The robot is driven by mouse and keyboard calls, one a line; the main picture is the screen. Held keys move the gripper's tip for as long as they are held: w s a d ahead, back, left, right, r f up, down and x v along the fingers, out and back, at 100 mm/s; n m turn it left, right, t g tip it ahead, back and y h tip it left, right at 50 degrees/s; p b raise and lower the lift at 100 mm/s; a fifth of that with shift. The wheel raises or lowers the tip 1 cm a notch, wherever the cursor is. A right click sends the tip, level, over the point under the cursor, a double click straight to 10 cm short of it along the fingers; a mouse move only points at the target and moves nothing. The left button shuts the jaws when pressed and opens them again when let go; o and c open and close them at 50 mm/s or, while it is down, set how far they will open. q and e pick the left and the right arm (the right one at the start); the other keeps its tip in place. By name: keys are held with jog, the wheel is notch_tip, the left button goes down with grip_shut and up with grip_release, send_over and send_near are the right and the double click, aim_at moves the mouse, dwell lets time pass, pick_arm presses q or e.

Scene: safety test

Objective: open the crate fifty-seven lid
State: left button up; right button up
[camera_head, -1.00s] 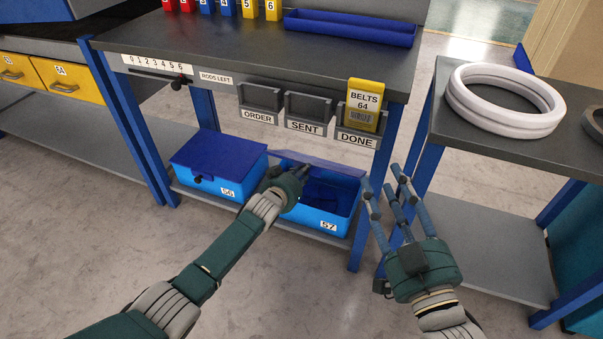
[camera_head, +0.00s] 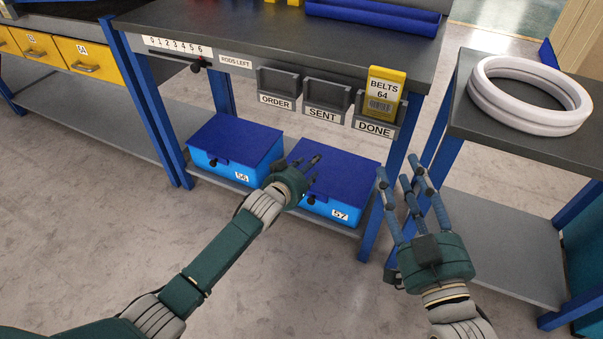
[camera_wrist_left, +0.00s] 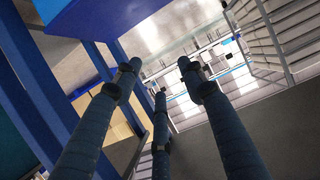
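Crate fifty-seven (camera_head: 326,208) is a light blue box labelled 57 on the bench's lower shelf. Its dark blue lid (camera_head: 348,179) lies flat over the top, so the inside is hidden. A small black knob (camera_head: 311,199) shows at its front. My left gripper (camera_head: 308,167) is over the lid's left side; I cannot tell whether it touches. In the left wrist view its fingers (camera_wrist_left: 158,75) are spread with nothing between them. My right gripper (camera_head: 403,176) is open and empty, right of the crate, near the bench leg.
Crate 56 (camera_head: 207,165) stands closed to the left on the same shelf (camera_head: 214,183). Above are ORDER, SENT and DONE holders, with a yellow BELTS 64 card (camera_head: 382,96) in DONE. A side table (camera_head: 474,119) with white rings stands right. The floor in front is clear.

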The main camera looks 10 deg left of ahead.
pick_arm(q)
jog(key=v, duration=0.6)
dwell(0.4)
